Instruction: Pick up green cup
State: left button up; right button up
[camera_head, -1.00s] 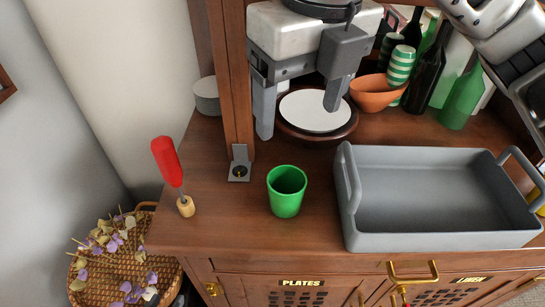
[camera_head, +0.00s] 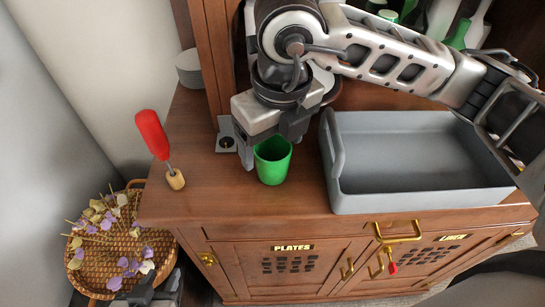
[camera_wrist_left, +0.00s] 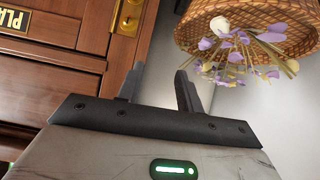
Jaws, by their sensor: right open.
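The green cup (camera_head: 272,167) stands upright on the wooden cabinet top, left of the grey tray. My right gripper (camera_head: 270,142) is open, its jaws just over the cup and near its rim, one finger to the cup's left. The gripper body hides part of the cup's far side, and I cannot tell whether the fingers touch it. My left gripper (camera_head: 155,285) is low at the bottom left, in front of the cabinet. In the left wrist view its fingers (camera_wrist_left: 160,78) are apart with nothing between them.
The grey tray (camera_head: 420,203) stands close to the cup's right. A red-handled tool (camera_head: 152,135) stands at the left edge. A wicker basket (camera_head: 132,252) with dried flowers is below left. A wooden post (camera_head: 216,60) rises behind. The front left counter is clear.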

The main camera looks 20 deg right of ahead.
jog(key=shift+f, duration=0.8)
jog(key=c, duration=1.1)
jog(key=shift+w+r, duration=0.1)
jog(key=shift+r, duration=0.05)
